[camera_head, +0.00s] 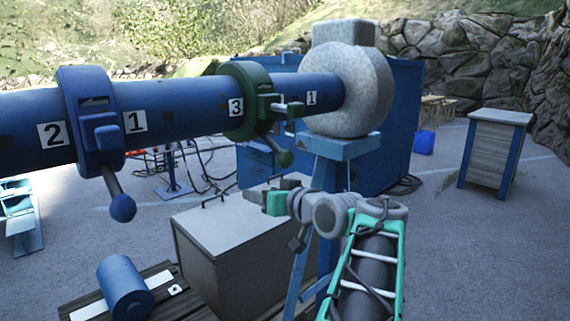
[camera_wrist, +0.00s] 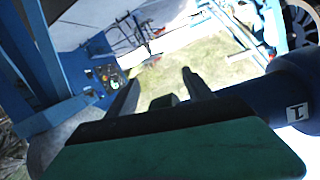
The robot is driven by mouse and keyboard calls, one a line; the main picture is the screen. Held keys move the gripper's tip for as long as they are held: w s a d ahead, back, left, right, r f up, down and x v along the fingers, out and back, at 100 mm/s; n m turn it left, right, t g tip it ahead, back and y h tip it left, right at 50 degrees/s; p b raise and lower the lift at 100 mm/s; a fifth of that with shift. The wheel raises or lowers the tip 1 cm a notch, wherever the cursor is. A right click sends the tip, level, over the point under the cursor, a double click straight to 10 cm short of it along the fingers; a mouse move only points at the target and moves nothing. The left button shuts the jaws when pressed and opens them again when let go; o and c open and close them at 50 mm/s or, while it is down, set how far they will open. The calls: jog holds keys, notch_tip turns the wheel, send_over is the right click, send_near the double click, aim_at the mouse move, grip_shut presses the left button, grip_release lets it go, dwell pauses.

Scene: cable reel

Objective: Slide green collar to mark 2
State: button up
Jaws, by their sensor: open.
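The green collar (camera_head: 245,102) sits around a thick blue bar (camera_head: 190,105) in the head view. Its clamp lever ends in a green knob (camera_head: 284,158) that hangs below the bar. A label 2 (camera_head: 52,134) is far left, beyond the blue collar (camera_head: 88,122). Whether another mark lies behind the green clamp is unclear. My gripper (camera_head: 256,198) is open and empty, below the green knob and apart from it. The wrist view shows its spread fingers (camera_wrist: 160,90).
The blue collar's lever and knob (camera_head: 122,207) hang down at the left. A grey round bearing block (camera_head: 350,90) on a blue stand bounds the bar's right end. A grey box (camera_head: 225,240) and a blue cylinder (camera_head: 126,288) stand below the bar.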

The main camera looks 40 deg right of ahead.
aim_at(289, 161)
jog(key=s+d+r, duration=0.2)
jog(key=s+d+r+t+h, duration=0.1)
jog(key=d+r, duration=0.1)
jog(key=s+d+r+t, duration=0.1)
jog(key=s+d+r, duration=0.1)
jog(key=d, duration=0.1)
jog(key=shift+s+r+m+h, duration=0.15)
jog(key=shift+s+m+h, duration=0.15)
jog(key=shift+m, duration=0.1)
jog(key=w, duration=0.2)
jog(key=w+p, duration=0.1)
jog(key=w, duration=0.1)
jog(key=w+p, duration=0.1)
jog(key=w, duration=0.1)
jog(key=shift+w+d+r, duration=0.1)
jog(key=shift+w+d, duration=0.3)
jog(key=shift+w+d+p, duration=0.1)
jog(key=shift+w+p, duration=0.2)
jog(key=shift+w, duration=0.1)
grip_shut()
